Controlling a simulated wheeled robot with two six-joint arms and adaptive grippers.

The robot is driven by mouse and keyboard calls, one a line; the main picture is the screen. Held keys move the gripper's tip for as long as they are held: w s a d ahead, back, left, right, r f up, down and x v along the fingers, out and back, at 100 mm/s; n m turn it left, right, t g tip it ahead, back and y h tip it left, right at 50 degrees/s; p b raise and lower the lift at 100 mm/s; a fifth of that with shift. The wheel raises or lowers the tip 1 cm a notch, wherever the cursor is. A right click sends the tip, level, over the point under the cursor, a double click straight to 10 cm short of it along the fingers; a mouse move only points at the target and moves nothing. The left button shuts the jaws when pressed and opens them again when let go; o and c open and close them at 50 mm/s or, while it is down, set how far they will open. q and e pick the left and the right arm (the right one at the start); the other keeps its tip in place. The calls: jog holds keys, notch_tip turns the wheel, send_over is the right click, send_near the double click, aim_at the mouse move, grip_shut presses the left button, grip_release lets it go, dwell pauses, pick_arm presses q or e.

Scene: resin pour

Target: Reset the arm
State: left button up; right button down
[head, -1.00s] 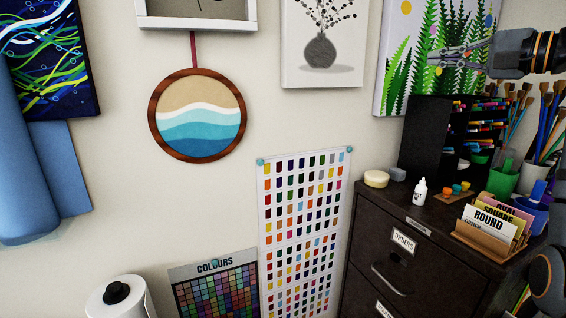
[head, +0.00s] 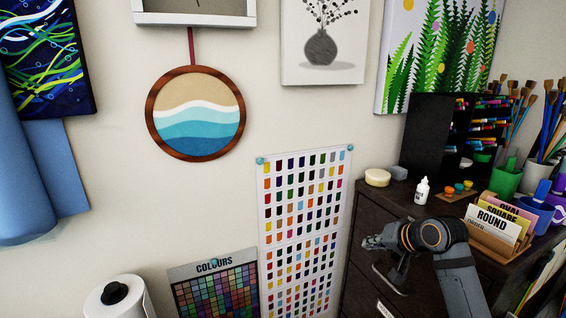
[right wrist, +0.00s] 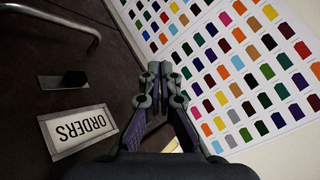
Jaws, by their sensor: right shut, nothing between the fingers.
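My right gripper (head: 370,242) is in front of the dark drawer cabinet (head: 362,212) in the head view, its fingers pointing left. It is shut and holds nothing. In the right wrist view its fingertips (right wrist: 160,70) are together, between the cabinet's ORDERS label (right wrist: 85,130) and the colour swatch chart (right wrist: 240,75). My left gripper is out of view.
On the cabinet top stand a small white bottle (head: 422,190), a card holder (head: 494,243), a green cup (head: 506,181) and a dark marker rack (head: 428,140). The swatch chart (head: 300,215) hangs beside the cabinet. The wall to the left holds pictures.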

jog(key=s+a+f+n+g+h, duration=0.2)
jog(key=s+f+n+g, duration=0.1)
jog(key=s+f, duration=1.25)
jog(key=s+d+f+n+g+h, duration=0.15)
jog(key=s+f, duration=0.25)
jog(key=s, duration=0.5)
jog(key=s+d+f+n+g+h, duration=0.15)
jog(key=s+f, duration=0.25)
jog(key=s, duration=0.4)
notch_tip(320, 180, down, 25)
jog(key=s+d+m+b, duration=0.1)
jog(key=d+b, duration=0.1)
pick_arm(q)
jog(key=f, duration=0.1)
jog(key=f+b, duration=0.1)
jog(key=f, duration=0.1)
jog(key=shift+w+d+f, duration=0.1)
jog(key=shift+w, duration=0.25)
pick_arm(e)
jog(key=s+d+f+g, duration=0.1)
jog(key=s+f, duration=1.9)
jog(key=shift+m+g, duration=0.3)
